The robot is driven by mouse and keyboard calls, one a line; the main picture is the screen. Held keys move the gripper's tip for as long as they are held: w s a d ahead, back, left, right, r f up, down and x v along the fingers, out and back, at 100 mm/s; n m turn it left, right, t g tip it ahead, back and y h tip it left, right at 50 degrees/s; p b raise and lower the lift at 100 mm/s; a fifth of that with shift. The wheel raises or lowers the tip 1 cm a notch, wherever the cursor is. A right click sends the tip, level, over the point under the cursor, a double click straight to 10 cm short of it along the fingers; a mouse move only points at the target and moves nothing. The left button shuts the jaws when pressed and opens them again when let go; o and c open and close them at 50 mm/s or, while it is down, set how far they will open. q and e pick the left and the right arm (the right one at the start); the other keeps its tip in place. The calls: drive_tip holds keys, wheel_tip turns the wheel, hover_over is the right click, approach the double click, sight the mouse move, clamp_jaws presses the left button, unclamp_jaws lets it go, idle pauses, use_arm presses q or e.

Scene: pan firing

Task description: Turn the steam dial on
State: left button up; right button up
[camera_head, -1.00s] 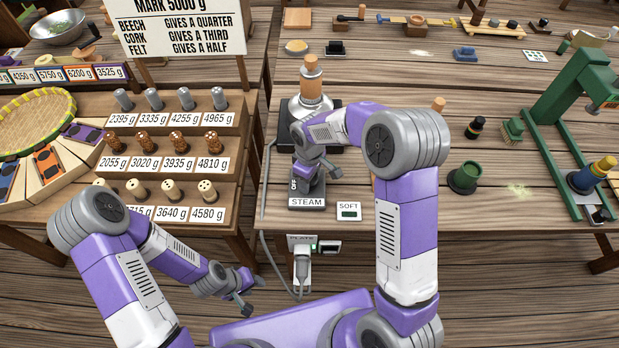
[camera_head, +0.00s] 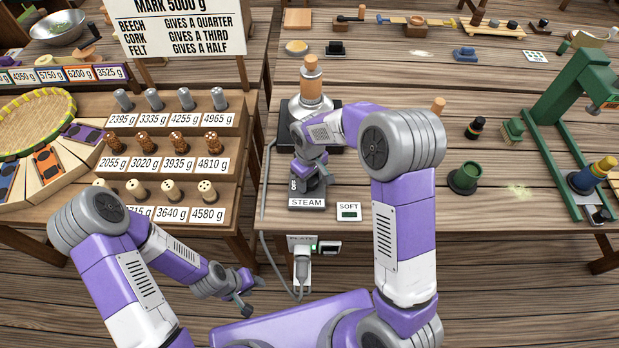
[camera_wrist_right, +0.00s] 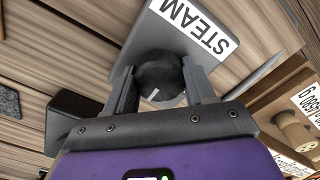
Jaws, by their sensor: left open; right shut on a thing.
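The steam dial (camera_wrist_right: 160,76) is a dark round knob with a pale mark near its rim, seen in the right wrist view. It sits on a grey plate (camera_wrist_right: 232,72) with a white STEAM label (camera_wrist_right: 194,26), which also shows in the head view (camera_head: 307,203). My right gripper (camera_wrist_right: 160,88) is shut on the dial, a finger on each side of it. In the head view my right gripper (camera_head: 312,186) is over the plate and hides most of the dial. My left gripper (camera_head: 246,299) is open and empty, low in front of the table, away from the dial.
A kettle-like vessel (camera_head: 311,88) with a wooden top stands on a dark hot plate behind the dial. A SOFT sign (camera_head: 348,211) is just right of the steam plate. A PLATE plug and cable (camera_head: 301,262) hang at the table's front. Stepped weight racks stand at left.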

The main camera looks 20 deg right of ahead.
drive_tip(key=o, duration=1)
use_arm(q)
drive_tip(key=shift+r+p, duration=0.75)
use_arm(e)
wheel_tip(320, 180, up, 8)
drive_tip(key=shift+f, duration=0.15)
use_arm(q)
drive_tip(key=shift+s, duration=0.1)
use_arm(e)
drive_tip(key=shift+f, duration=0.1)
